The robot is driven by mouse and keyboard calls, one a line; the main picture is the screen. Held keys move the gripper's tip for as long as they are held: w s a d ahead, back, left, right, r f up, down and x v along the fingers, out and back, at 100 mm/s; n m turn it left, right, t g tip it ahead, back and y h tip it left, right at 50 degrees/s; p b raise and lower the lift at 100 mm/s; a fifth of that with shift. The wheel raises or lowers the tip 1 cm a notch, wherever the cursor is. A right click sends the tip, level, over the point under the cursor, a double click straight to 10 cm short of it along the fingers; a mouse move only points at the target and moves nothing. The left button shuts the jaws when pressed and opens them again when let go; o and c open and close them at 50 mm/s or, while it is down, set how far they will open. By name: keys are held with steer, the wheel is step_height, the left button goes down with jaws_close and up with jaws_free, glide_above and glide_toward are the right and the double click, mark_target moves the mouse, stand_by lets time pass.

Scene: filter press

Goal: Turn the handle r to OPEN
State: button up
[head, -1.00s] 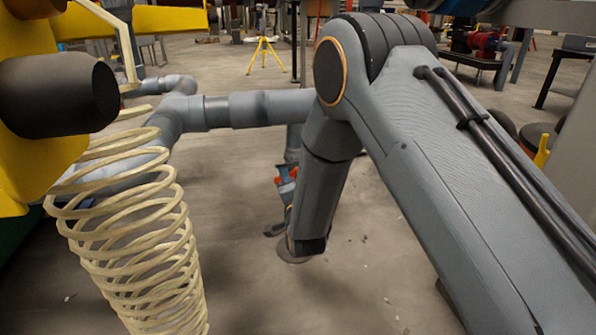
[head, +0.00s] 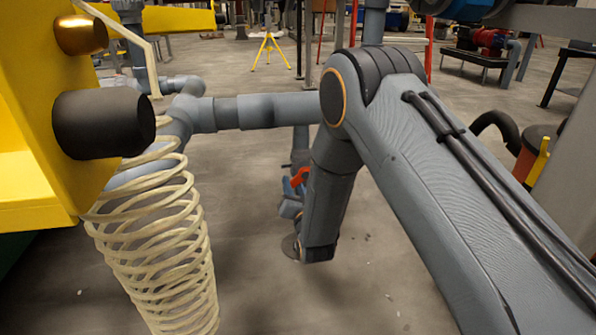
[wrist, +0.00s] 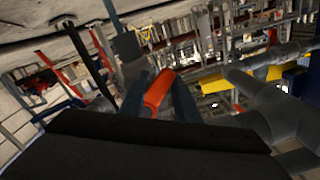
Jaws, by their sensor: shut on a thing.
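In the wrist view the handle (wrist: 158,90) stands between the two dark fingers of my gripper (wrist: 158,98). My gripper is shut on the handle. In the head view my arm link hides most of my gripper and part of the valve. No OPEN mark can be read in either view.
A yellow frame with a black cylinder (head: 103,123) and a cream coiled hose (head: 160,250) stand close on the left. A grey pipe (head: 265,109) runs across behind my arm. A yellow tripod (head: 268,50) stands farther back. Bare floor lies around the valve.

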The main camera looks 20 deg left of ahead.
mark_target(306, 183)
steer(key=shift+w+d+n+h+p, duration=0.3)
steer(key=shift+w+d+n, duration=0.7)
steer(key=shift+w+d, duration=0.15)
steer(key=shift+w+d+n+p, duration=0.2)
steer(key=shift+d+n+p, duration=0.1)
steer(key=shift+n, duration=0.3)
steer(key=shift+w+d+n+p, duration=0.15)
steer(key=shift+n+p, duration=0.15)
steer(key=shift+n, duration=0.3)
jaws_close()
steer(key=shift+w+d+r+n+t, duration=0.1)
steer(key=shift+w+d+n+t, duration=0.2)
steer(key=shift+n, duration=0.3)
steer(key=o, duration=1.3)
jaws_free()
steer(key=shift+c, duration=0.2)
steer(key=shift+o, duration=0.4)
steer(key=shift+s+a, duration=0.25)
steer(key=shift+a, duration=0.05)
steer(key=shift+s, duration=0.2)
steer(key=p+v, duration=0.5)
steer(key=v, duration=0.2)
steer(key=shift+f, duration=0.25)
